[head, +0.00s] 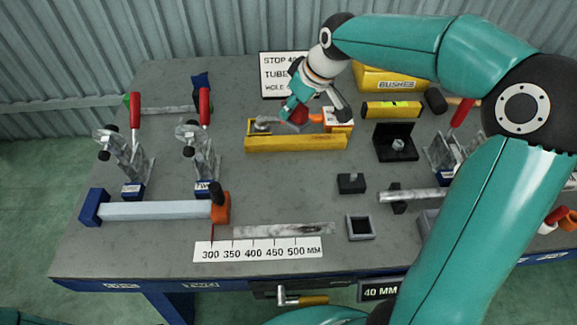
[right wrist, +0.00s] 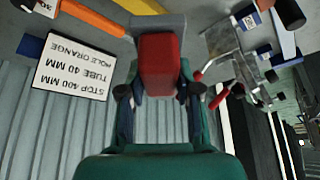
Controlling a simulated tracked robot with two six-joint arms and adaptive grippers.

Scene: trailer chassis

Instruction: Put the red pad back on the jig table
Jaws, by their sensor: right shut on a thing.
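My right gripper (head: 309,108) reaches over the rear middle of the grey jig table (head: 130,245). It is shut on the red pad (head: 299,115), which shows only partly in the head view. In the right wrist view the red pad (right wrist: 159,66) stands out between the two fingers of my right gripper (right wrist: 160,90), with a grey piece beyond its far end. The pad is close above or beside the yellow tray (head: 296,143); I cannot tell whether it touches anything. My left gripper is not in view.
A sign (head: 279,74) and a yellow bushes box (head: 391,82) stand behind. Toggle clamps (head: 130,160) with red handles stand at the left. A square tube (head: 155,210) ends at an orange stop (head: 221,208). A scale strip (head: 258,249) lies in front. The table's middle has bare room.

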